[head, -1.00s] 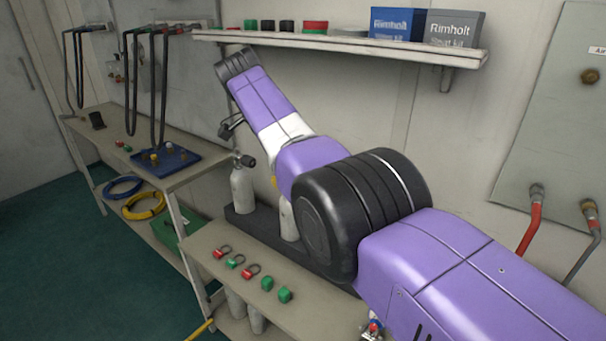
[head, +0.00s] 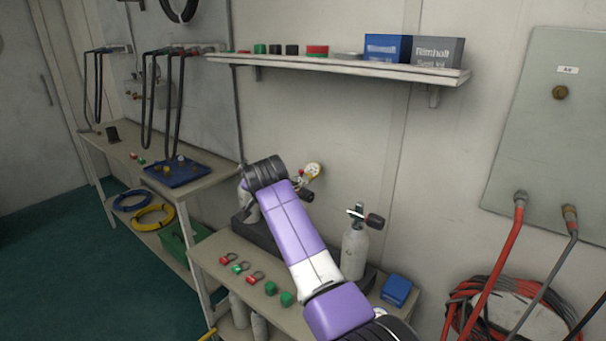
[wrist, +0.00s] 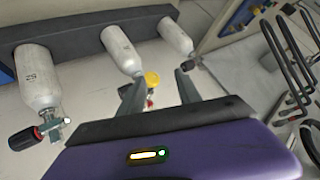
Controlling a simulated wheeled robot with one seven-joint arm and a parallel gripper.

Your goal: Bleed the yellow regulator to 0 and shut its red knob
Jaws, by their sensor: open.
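In the wrist view, the yellow regulator (wrist: 152,78) sits at the valve end of the middle white cylinder (wrist: 122,50). A small red part, seemingly its red knob (wrist: 150,102), shows below it. My gripper (wrist: 158,77) is open, with one finger on each side of the regulator in the picture; I cannot tell whether they touch it. In the head view, a round pale-faced gauge (head: 314,170) with a red part beside it shows behind my arm. Its reading is too small to tell. My arm hides the middle cylinder and my fingers there.
Another white cylinder (head: 355,250) with a dark knob stands right of my arm. Red and green tags and a blue box (head: 396,290) lie on the bench (head: 215,250). A shelf (head: 340,67) overhangs the back. Hoses (head: 490,300) hang at the right.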

